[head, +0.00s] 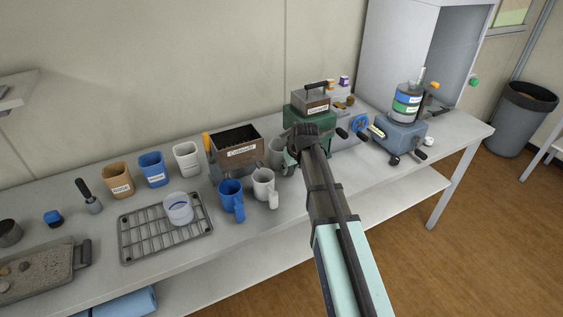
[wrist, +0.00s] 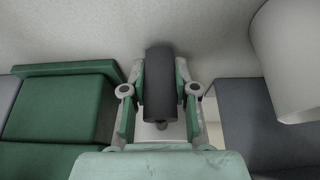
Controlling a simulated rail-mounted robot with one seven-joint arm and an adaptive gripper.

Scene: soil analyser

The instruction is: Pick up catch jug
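No jug has a readable catch jug label. A pale grey jug (head: 277,152) stands just left of my gripper, partly hidden behind it. A pale rounded vessel (wrist: 288,62), probably the same jug, fills the upper right of the wrist view. A blue jug (head: 230,196) and a white jug (head: 263,184) stand nearer the front edge. My gripper (head: 287,163) is low beside the green machine (head: 312,118). In the wrist view its fingers (wrist: 161,80) lie close on both sides of a dark cylindrical handle. Whether they grip the handle (wrist: 160,85) is unclear.
A labelled wooden box (head: 238,154) stands left of the grey jug. A wire rack (head: 150,236) holds a white container (head: 178,208). Several cups line the back left. A blue-grey device (head: 404,135) stands at right. The front bench strip (head: 300,215) left of my arm is clear.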

